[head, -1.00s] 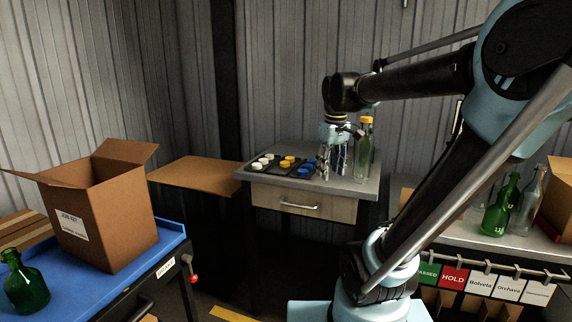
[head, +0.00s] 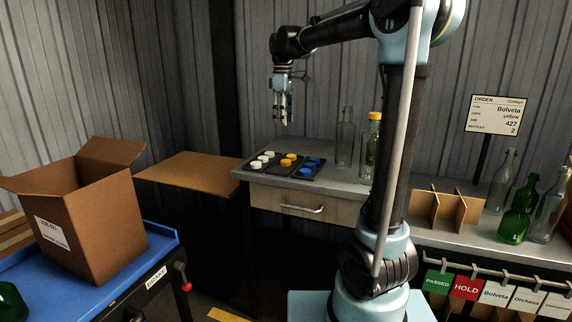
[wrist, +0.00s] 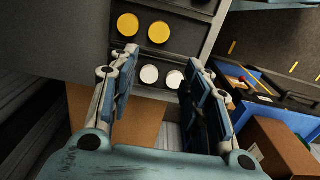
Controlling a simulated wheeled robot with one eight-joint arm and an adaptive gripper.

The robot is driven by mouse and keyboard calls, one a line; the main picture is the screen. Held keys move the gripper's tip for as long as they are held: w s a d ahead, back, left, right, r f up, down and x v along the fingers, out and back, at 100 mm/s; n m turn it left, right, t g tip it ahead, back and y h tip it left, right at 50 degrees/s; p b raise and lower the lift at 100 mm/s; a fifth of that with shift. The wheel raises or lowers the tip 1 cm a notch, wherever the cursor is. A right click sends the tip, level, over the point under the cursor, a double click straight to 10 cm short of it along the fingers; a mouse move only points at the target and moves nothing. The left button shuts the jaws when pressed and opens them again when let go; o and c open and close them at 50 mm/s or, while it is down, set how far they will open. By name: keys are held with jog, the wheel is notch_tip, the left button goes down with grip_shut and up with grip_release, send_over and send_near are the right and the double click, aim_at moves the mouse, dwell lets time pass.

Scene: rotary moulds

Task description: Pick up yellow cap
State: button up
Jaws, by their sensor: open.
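Two yellow caps lie in the middle section of a dark tray (head: 268,169) on the grey-topped cabinet; the nearer shows in the head view (head: 287,162). In the wrist view one yellow cap (wrist: 128,25) is at left and the other yellow cap (wrist: 159,32) beside it. My gripper (head: 285,122) is open and empty, pointing down above the tray and clear of the caps. In the wrist view its fingers (wrist: 164,62) stand apart, with the yellow caps just beyond the fingertips and white caps (wrist: 160,75) between the fingers.
Blue caps (head: 312,164) lie in the tray's right section. A clear bottle (head: 345,140) and a yellow-capped bottle (head: 372,145) stand right of the tray. A cardboard box (head: 95,225) is at left. An order sign (head: 496,115) reads Bolveta, yellow.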

send_over(286, 160)
jog(key=f, duration=1.1)
jog(key=shift+s+a, duration=0.25)
jog(key=shift+a, duration=0.05)
jog(key=shift+d+f, duration=0.15)
jog(key=shift+f, duration=1.15)
jog(key=shift+d+f, duration=0.15)
jog(key=shift+f, duration=1.15)
jog(key=c, duration=0.6)
